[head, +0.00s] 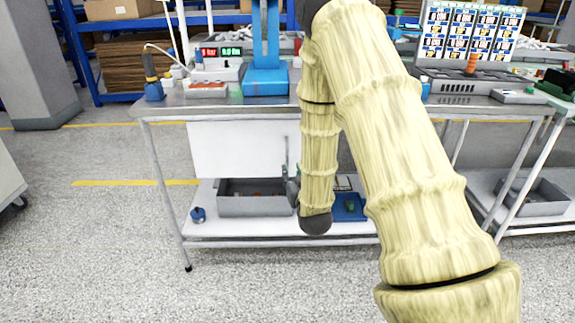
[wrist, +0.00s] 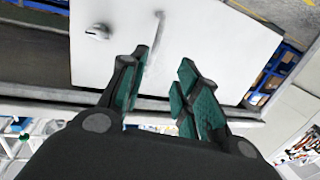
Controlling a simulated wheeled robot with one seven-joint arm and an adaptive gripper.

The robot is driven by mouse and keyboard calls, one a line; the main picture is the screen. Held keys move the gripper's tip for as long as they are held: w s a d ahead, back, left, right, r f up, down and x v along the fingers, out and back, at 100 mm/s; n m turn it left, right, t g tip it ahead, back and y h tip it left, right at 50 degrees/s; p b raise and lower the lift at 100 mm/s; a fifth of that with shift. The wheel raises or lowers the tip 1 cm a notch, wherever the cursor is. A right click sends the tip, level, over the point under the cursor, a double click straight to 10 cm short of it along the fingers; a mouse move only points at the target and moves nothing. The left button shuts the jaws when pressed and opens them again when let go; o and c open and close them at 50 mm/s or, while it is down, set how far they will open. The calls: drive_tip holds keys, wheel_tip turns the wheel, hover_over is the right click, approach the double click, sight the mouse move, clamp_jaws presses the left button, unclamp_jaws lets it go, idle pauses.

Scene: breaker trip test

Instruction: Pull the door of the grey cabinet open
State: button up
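The cabinet door (wrist: 205,45) is a pale, flat panel that fills much of the upper wrist view. It looks shut, with no gap that I can make out. A thin bar handle (wrist: 158,30) stands on it, and a small rounded knob (wrist: 97,32) sits left of the bar. My gripper (wrist: 164,62) is open and empty. Its green-padded fingers point at the door, with the bar just beyond the fingertips, roughly in line with the gap. I cannot tell the remaining distance.
The metal workbench (head: 225,111) carries a blue stand (head: 264,75) and instruments. Its lower shelf (head: 240,228) holds a grey tray (head: 250,206), a small blue item (head: 198,214) and a blue tray (head: 347,208). The floor in front (head: 90,240) is clear.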

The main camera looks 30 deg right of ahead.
sight(287, 152)
drive_tip(key=shift+t, duration=0.4)
drive_tip(key=x, duration=0.4)
drive_tip(key=r+b+x, duration=0.1)
drive_tip(key=x, duration=0.2)
drive_tip(key=d+b+x, duration=0.1)
drive_tip(key=x, duration=0.3)
drive_tip(key=shift+w+d+r, duration=0.1)
drive_tip(key=shift+w+r, duration=0.05)
drive_tip(key=shift+r, duration=0.05)
drive_tip(key=shift+c, duration=0.2)
clamp_jaws()
